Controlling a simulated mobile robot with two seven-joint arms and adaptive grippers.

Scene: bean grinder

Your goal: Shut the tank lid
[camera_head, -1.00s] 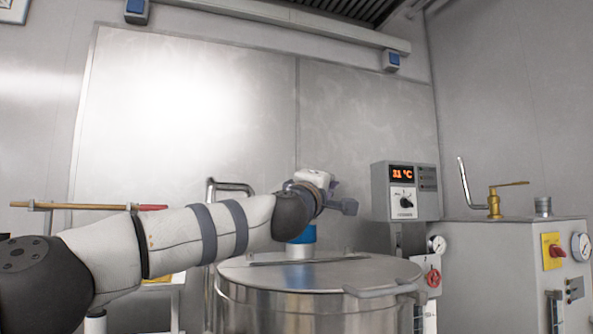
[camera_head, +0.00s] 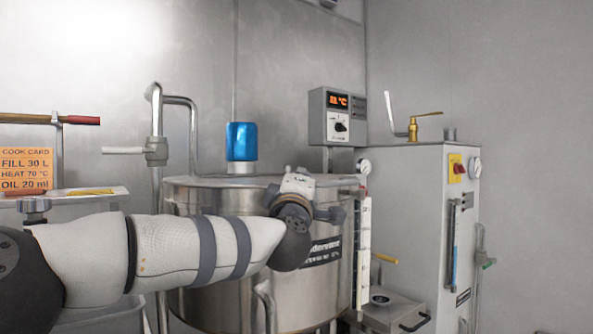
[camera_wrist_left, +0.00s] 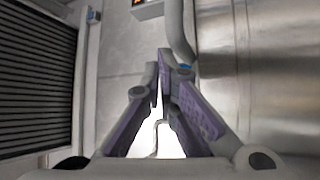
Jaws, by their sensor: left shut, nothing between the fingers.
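The steel tank (camera_head: 215,265) stands in the middle of the head view. Its lid (camera_head: 215,181) lies flat across the top, seen almost edge-on, with no clear gap visible at the rim. A grey bar, perhaps the lid's handle, shows at the rim's right side. My left gripper (camera_head: 338,214) is in front of the tank's upper right side, just below rim height. In the left wrist view my left gripper (camera_wrist_left: 160,72) is shut and empty, its purple-lined fingers meeting at the tips. A grey curved bar (camera_wrist_left: 179,35) shows just beyond them; contact cannot be told.
A blue cylinder (camera_head: 241,141) shows above the tank. A control box (camera_head: 338,117) is behind at right. A cabinet (camera_head: 418,215) with a brass valve stands to the right. A bent pipe (camera_head: 156,125) and a cook card (camera_head: 26,171) are at left.

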